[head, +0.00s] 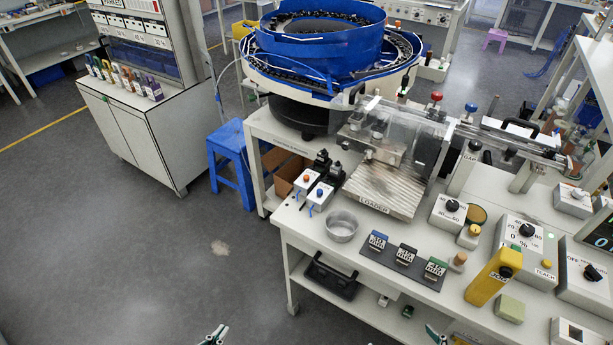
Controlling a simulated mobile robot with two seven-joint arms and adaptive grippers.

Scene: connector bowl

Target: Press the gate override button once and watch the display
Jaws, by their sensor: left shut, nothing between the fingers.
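No label reading gate override is legible. Candidate buttons are a yellow button (475,230) on a small white box, and an orange-topped white box (305,182) beside a blue-topped one (320,195). A dark panel with pale marks (602,242), perhaps the display, is cut by the right edge; its reading is unclear. My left gripper (214,336) is at the bottom edge, shut and empty, over the floor and away from the bench. My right gripper (437,335) barely shows at the bottom edge, in front of the bench; its opening is unclear.
A blue stool (232,160) stands left. The floor at left is free.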

